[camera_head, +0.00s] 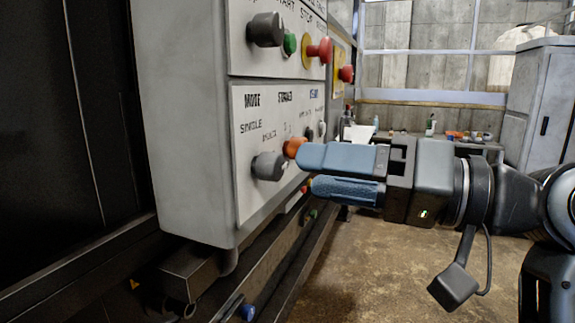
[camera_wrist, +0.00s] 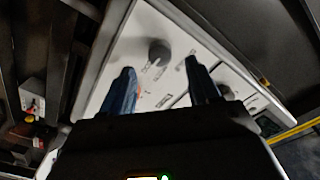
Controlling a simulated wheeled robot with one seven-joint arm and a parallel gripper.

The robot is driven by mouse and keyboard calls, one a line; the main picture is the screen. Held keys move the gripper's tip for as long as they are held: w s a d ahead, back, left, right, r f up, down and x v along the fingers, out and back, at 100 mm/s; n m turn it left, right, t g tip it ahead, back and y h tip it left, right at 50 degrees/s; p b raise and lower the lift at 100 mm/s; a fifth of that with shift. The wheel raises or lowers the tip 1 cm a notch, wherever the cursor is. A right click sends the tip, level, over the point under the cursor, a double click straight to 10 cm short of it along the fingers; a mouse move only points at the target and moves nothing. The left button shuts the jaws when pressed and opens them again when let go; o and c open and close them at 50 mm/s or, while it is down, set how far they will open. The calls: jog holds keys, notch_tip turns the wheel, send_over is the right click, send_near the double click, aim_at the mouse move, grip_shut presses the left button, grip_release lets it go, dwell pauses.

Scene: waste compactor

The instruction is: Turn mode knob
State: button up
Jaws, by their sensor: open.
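The mode knob (camera_head: 268,166) is a round grey knob on the lower white panel, under the word MODE, with SINGLE printed at upper left of it. My gripper (camera_head: 306,172) has two blue fingers, one above the other in the head view. It is open and empty, with its tips apart from the knob and to its right. In the wrist view the open fingers (camera_wrist: 160,67) point at the panel. A dark round knob (camera_wrist: 158,50) lies just beyond the gap between them there; I cannot tell for sure that it is the mode knob.
An orange knob (camera_head: 293,147) sits right beside the upper fingertip. Above are a dark knob (camera_head: 265,29), a green button (camera_head: 290,43) and a red stop button (camera_head: 320,50). Below the grey box (camera_head: 185,120) runs a dark rail. The floor (camera_head: 385,270) at right is clear.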

aim_at(280, 170)
jog(key=x, duration=0.5)
jog(key=shift+w+a, duration=0.15)
jog(key=shift+a, duration=0.2)
jog(key=shift+c, duration=0.2)
jog(key=c, duration=1)
jog(key=shift+f, duration=0.1)
